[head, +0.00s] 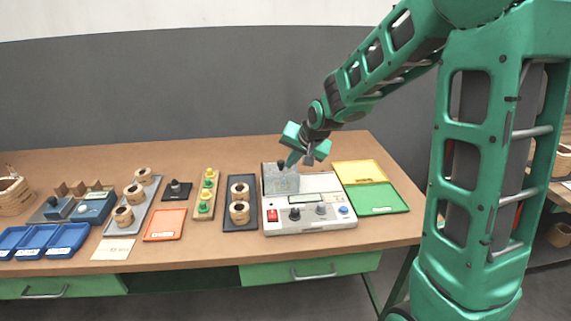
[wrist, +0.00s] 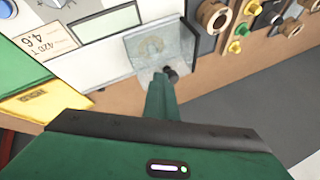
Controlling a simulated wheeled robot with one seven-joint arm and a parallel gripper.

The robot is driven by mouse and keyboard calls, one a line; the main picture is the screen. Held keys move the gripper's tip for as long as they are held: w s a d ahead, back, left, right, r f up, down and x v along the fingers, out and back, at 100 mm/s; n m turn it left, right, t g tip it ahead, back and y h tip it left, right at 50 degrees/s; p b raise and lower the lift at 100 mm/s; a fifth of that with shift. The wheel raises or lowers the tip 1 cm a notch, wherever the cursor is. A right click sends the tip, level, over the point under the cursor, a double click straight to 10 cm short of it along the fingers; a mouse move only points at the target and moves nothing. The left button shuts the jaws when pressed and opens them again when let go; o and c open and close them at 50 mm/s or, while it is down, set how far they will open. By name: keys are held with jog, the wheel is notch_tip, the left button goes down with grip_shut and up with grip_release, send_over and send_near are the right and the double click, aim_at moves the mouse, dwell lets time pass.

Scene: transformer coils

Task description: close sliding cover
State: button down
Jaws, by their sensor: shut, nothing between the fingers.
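The sliding cover (head: 281,180) is a grey translucent piece with a dark knob (head: 281,164), at the back left of the white-grey test device (head: 311,224). In the wrist view the cover (wrist: 150,48) is an angled clear plate, with its dark knob (wrist: 170,72) at its edge. My gripper (head: 292,160) is shut and empty, beside the knob at the cover's top. In the wrist view my fingertips (wrist: 162,80) are close to the knob; I cannot tell whether they touch it.
Farther left are a tray with green and yellow posts (head: 206,192), an orange tray (head: 165,225) and blue bins (head: 68,238).

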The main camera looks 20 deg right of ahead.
jog(key=shift+w+a, duration=0.1)
jog(key=shift+a, duration=0.4)
jog(key=shift+s+d, duration=0.2)
jog(key=shift+d, duration=0.05)
jog(key=s+d+r, duration=0.4)
jog(key=s+r, duration=0.4)
jog(key=shift+d, duration=0.3)
jog(key=s+d+f+g, duration=0.1)
jog(key=s+d+g, duration=0.1)
jog(key=s, duration=0.8)
jog(key=s+d+f+g, duration=0.2)
jog(key=s+d, duration=0.1)
jog(key=s, duration=0.8)
jog(key=s+d+f+g+h, duration=0.1)
jog(key=s+d+f+g, duration=0.1)
jog(key=s, duration=0.9)
jog(key=shift+s+d+g, duration=0.2)
jog(key=shift+d+g, duration=0.4)
jog(key=shift+d, duration=0.1)
